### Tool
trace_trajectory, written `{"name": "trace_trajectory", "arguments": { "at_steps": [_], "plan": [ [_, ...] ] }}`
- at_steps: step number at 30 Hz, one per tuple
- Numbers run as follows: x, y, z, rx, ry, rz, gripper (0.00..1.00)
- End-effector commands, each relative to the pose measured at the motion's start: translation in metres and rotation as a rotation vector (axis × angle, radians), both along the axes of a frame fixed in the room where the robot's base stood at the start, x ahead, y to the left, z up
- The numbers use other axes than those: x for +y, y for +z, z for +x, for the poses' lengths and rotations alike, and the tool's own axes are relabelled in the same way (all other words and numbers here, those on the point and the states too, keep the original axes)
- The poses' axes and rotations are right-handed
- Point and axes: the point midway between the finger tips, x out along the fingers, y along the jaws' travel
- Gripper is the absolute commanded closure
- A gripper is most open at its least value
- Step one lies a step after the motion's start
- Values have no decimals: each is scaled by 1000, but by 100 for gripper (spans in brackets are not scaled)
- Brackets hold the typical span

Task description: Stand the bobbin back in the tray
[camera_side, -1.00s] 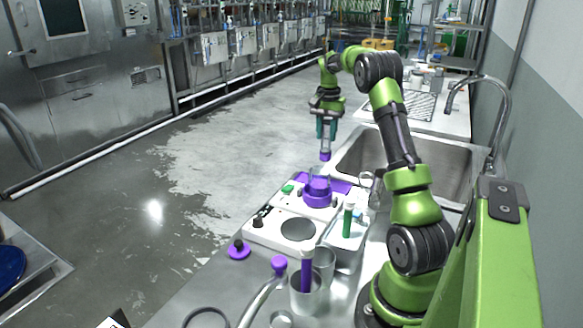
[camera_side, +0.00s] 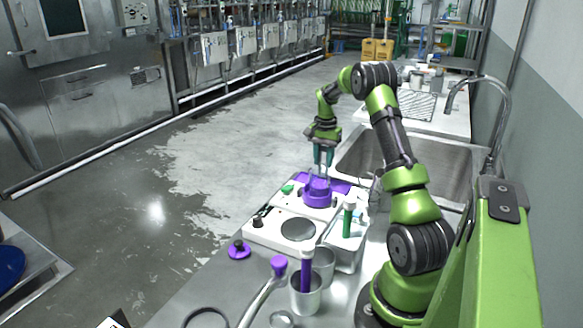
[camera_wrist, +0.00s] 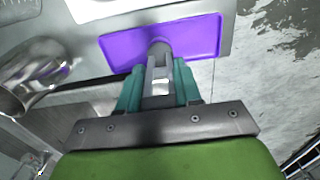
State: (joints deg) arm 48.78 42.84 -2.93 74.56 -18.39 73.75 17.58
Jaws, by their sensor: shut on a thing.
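The purple tray (camera_side: 341,186) is a flat rectangle at the far end of the white station in the side view. It fills the upper middle of the wrist view (camera_wrist: 204,40). My gripper (camera_side: 321,163) points down over the tray and is shut on the bobbin. In the wrist view my fingers (camera_wrist: 159,72) hold a greyish, round-ended piece (camera_wrist: 158,50), the bobbin, against the tray area. In the side view the bobbin's lower end is hidden behind a purple round pot. I cannot tell whether it touches the tray floor.
The purple pot (camera_side: 318,195) stands just in front of the tray. A green-filled tube (camera_side: 347,220) stands in a clear container to the right. A metal ladle-like vessel (camera_wrist: 38,72) with a dark handle lies close left of my fingers. The sink (camera_side: 430,170) is behind right.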

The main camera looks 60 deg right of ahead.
Motion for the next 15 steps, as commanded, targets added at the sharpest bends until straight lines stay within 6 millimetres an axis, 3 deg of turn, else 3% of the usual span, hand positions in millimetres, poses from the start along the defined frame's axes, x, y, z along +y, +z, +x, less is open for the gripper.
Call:
{"name": "trace_trajectory", "arguments": {
  "at_steps": [8,9,14,15],
  "plan": [
    [0,-2,0,0,1,0,100],
    [0,-3,0,0,1,0,65],
    [0,-3,0,0,1,0,41],
    [0,-3,0,0,1,0,41]
  ]
}}
